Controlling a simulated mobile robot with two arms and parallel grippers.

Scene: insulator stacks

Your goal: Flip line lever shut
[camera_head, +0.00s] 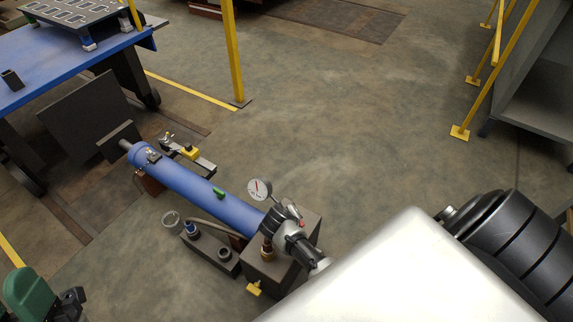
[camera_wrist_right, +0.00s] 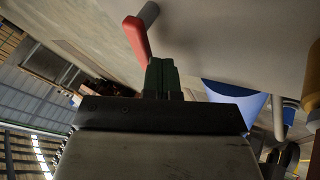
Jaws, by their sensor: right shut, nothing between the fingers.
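The line lever is a red handle (camera_wrist_right: 136,38) on a grey pivot in the right wrist view. It slants down from the pivot at the top, and its lower end is right at my right gripper's fingertips. My right gripper (camera_wrist_right: 160,68) has green fingers closed together, with nothing between them. I cannot tell whether they touch the lever. In the head view a small bit of red (camera_head: 301,222) shows by the dark fitting at the near end of the blue cylinder (camera_head: 205,194).
A round gauge (camera_head: 260,189) stands beside the cylinder's near end, above a dark block (camera_head: 262,268). A blue table (camera_head: 60,62) is at the upper left. Yellow posts (camera_head: 233,50) and rails (camera_head: 488,75) stand beyond. The floor between them is clear.

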